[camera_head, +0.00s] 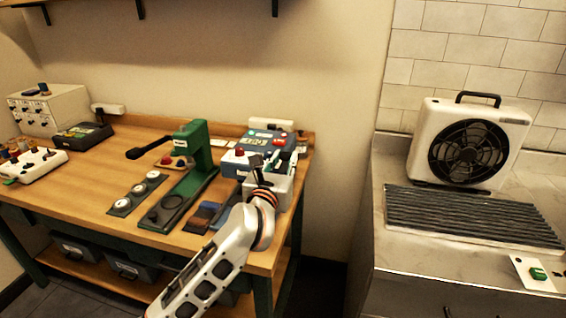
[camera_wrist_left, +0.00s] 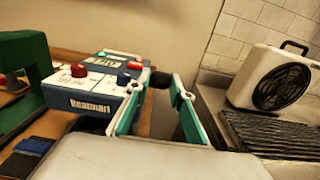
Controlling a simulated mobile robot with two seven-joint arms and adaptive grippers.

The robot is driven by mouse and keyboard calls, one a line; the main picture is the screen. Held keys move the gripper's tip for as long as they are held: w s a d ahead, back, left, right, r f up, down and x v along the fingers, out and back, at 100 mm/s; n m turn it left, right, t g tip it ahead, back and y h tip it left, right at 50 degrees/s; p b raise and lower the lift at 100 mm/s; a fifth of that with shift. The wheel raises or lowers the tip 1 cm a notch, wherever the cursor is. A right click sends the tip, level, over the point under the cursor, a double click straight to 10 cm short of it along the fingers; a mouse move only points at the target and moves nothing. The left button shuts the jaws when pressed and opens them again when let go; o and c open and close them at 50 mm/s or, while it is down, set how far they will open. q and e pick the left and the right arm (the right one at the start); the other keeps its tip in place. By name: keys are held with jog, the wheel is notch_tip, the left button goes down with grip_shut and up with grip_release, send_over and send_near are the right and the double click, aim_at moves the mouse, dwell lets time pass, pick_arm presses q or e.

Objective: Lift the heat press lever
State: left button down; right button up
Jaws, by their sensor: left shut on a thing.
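The heat press (camera_head: 236,162) is a blue and white machine with a lit display and a red knob, at the right end of the wooden table. In the left wrist view its labelled front (camera_wrist_left: 92,104) shows left of the fingers. Its lever ends in a black grip (camera_wrist_left: 160,79). My left gripper (camera_head: 268,162) reaches in over the machine's right side. In the left wrist view its green-padded fingers close on the black grip at their tips. The rest of the lever is mostly hidden. My right gripper is not in view.
A green hand press (camera_head: 199,150) with a black handle stands left of the heat press. A mat with round pieces (camera_head: 138,192) and dark swatches (camera_head: 203,216) lie nearby. Across a gap on the right, a counter holds a fan (camera_head: 468,145) and a ribbed dark rack (camera_head: 470,217).

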pick_arm(q)
jog(key=shift+w+r, duration=0.15)
jog(key=shift+r, duration=0.5)
jog(key=shift+w+r, duration=0.15)
jog(key=shift+r, duration=0.45)
jog(key=c, duration=1.8)
grip_release()
jog(key=shift+o, duration=0.2)
jog(key=shift+d+f, duration=0.1)
jog(key=shift+f, duration=0.3)
jog(key=shift+s+f, duration=0.1)
jog(key=shift+s, duration=0.35)
jog(key=v, duration=1.1)
